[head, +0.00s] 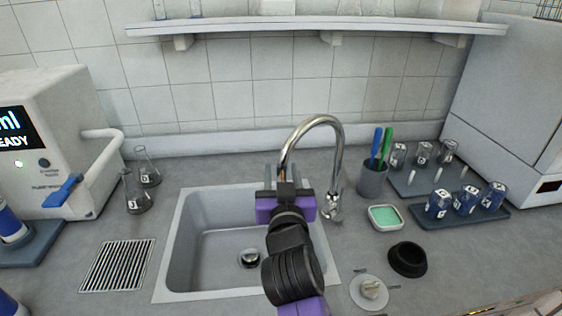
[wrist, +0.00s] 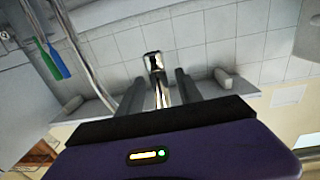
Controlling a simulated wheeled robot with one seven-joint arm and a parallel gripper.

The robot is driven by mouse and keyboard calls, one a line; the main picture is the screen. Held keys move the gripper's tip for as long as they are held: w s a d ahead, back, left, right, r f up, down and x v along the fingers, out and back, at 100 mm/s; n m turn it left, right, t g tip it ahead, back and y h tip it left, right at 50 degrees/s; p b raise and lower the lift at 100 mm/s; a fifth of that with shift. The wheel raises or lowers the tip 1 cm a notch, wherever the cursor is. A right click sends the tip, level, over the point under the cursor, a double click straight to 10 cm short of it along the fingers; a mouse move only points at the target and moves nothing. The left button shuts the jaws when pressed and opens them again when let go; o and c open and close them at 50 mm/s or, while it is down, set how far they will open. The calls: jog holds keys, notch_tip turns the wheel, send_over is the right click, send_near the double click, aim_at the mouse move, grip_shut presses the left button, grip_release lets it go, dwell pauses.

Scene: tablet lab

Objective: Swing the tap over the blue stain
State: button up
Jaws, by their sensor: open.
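The chrome tap (head: 338,150) stands behind the sink's right side, its curved neck arching left and forward over the basin. The sink (head: 205,215) is grey with a drain near its front. My gripper (head: 281,174) is over the basin at the spout's end. It is open, its two fingers pointing away from the head camera. In the wrist view the chrome spout (wrist: 154,64) shows between my open fingers (wrist: 159,86); I cannot tell whether either finger touches it. I see no blue stain; my arm hides part of the basin's right side.
Left are glass flasks (head: 138,198), a drain grate (head: 117,265) and a white machine (head: 60,140). A shelf hangs above.

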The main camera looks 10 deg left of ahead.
jog(key=shift+x, duration=1.65)
grip_shut()
jog(key=shift+a, duration=0.1)
